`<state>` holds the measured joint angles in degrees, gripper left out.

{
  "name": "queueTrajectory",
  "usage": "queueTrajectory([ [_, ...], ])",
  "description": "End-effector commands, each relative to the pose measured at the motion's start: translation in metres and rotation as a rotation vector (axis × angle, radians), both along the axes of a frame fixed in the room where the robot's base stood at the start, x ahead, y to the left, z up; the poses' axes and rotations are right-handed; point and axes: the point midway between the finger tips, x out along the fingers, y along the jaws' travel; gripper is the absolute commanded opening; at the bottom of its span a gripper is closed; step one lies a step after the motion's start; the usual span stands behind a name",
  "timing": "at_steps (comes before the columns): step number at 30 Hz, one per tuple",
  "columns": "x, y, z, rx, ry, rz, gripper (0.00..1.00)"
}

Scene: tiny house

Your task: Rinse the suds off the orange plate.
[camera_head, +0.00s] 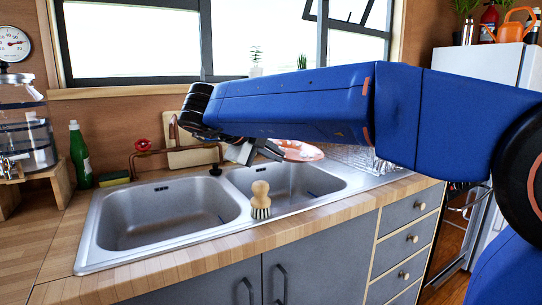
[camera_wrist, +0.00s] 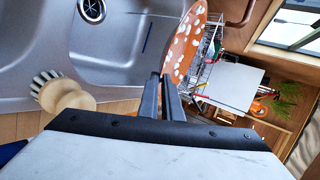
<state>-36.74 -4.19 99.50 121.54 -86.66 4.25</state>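The orange plate (camera_head: 302,151) has white suds patches across its face. It is beyond the right basin, partly behind my arm in the head view. In the wrist view the plate (camera_wrist: 186,42) stretches away from my fingertips, seen at a steep angle. My gripper (camera_head: 262,151) is above the back of the right basin. In the wrist view its two fingers (camera_wrist: 160,76) are close together at the plate's near edge and appear shut on it. The double steel sink (camera_head: 240,207) lies below. A copper tap with a red knob (camera_head: 142,145) stands behind the left basin. No running water shows.
A wooden brush (camera_head: 261,194) stands at the sink's front, between the basins. A green bottle (camera_head: 80,155) and a sponge (camera_head: 114,179) are left of the sink. A wire dish rack (camera_head: 362,158) stands at right. Both basins look empty.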

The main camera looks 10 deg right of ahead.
Motion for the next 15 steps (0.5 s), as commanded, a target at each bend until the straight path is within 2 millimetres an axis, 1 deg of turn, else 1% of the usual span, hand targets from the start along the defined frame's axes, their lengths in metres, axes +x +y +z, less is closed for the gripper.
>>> queueTrajectory([
  [15,0.035,-0.021,-0.008,-0.001,0.0,-0.001,0.0],
])
